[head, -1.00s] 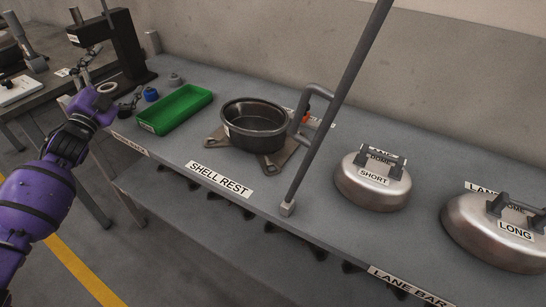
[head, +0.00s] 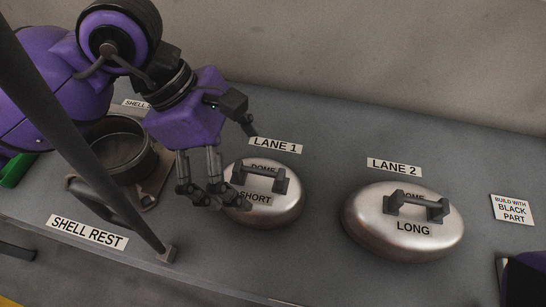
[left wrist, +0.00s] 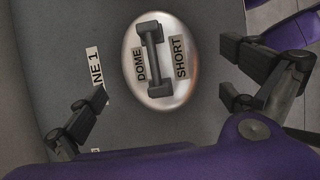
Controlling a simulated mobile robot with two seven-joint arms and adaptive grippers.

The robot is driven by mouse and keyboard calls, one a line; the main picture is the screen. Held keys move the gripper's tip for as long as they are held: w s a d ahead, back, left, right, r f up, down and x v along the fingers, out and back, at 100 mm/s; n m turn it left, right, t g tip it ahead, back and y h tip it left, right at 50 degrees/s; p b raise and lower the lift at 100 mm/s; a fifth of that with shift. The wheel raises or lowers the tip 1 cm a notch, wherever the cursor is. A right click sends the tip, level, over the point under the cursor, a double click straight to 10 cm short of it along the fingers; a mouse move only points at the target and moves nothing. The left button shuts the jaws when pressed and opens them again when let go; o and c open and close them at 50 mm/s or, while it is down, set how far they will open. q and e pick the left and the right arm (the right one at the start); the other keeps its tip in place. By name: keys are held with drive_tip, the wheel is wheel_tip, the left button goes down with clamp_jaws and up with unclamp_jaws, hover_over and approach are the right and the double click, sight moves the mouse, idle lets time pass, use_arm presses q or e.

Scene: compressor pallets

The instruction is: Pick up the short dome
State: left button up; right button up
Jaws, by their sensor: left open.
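The short dome (head: 265,213) is a brushed metal dome lid with a dark bar handle (head: 262,178) and a SHORT label. It sits on the grey bench below the LANE 1 label. My left gripper (head: 232,165) is open and empty, above and at the left of the dome. Its fingers hide part of the dome's left edge in the head view. In the left wrist view the short dome (left wrist: 133,82) lies between the spread fingers (left wrist: 155,85), and its handle is clear of them. My right gripper is out of view.
The long dome (head: 365,228) stands to the right, below the LANE 2 label (head: 394,166). A slanted grey post (head: 80,140) rises from the bench at left. Behind it a dark round shell (head: 121,150) sits on a stand. Bench is clear between the domes.

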sight(250, 181)
use_arm(q)
drive_tip(key=shift+a+f, duration=0.15)
drive_tip(key=shift+f, duration=0.2)
drive_tip(key=shift+y, duration=0.3)
drive_tip(key=x, duration=0.7)
drive_tip(key=shift+w+f, duration=0.15)
drive_tip(key=c, duration=1.6)
